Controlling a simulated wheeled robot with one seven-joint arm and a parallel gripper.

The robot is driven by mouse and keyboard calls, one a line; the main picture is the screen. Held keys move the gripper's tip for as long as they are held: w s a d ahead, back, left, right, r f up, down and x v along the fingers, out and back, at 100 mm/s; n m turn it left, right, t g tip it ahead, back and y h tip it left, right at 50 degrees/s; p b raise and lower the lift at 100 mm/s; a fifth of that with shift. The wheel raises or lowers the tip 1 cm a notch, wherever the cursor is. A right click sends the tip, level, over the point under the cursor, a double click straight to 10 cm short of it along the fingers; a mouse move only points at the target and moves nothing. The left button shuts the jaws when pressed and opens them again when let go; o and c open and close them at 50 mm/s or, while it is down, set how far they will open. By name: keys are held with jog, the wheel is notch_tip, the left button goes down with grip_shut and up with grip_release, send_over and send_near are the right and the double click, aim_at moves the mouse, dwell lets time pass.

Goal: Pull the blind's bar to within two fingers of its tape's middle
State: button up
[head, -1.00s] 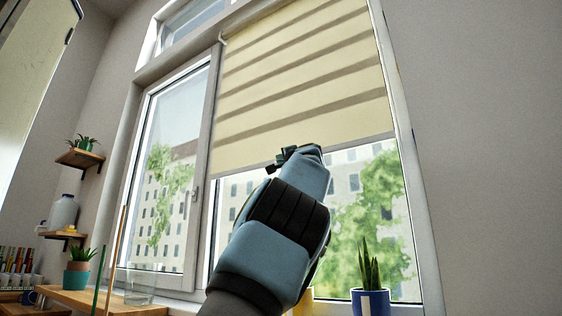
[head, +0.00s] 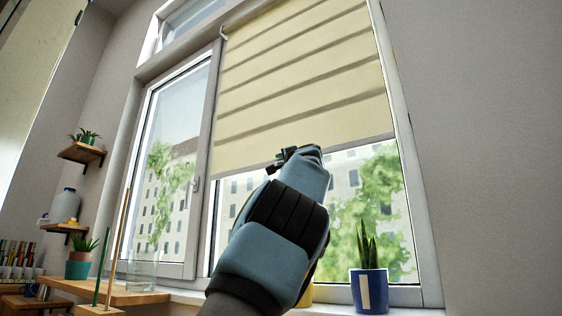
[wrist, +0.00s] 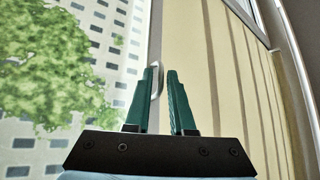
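The blind (head: 300,75) is cream with thin darker bands and hangs over the upper part of the right window pane. Its pale bottom bar (head: 360,142) slopes across the picture. My gripper (head: 282,160) is at the bar, near its middle. The contact itself is partly hidden by the fingers. I cannot make out the tape clearly in either view.
A blue pot (head: 369,292) with a spiky plant stands on the sill, right of my arm. A window handle (head: 196,185) is on the left sash. Small shelves, plants and a wooden desk (head: 140,294) are at the left. The right wall is bare.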

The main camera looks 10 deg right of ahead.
jog(key=shift+o, duration=1.2)
jog(key=b+v, duration=0.7)
jog(key=v, duration=0.3)
jog(key=shift+s, duration=0.4)
jog(key=shift+f, duration=0.15)
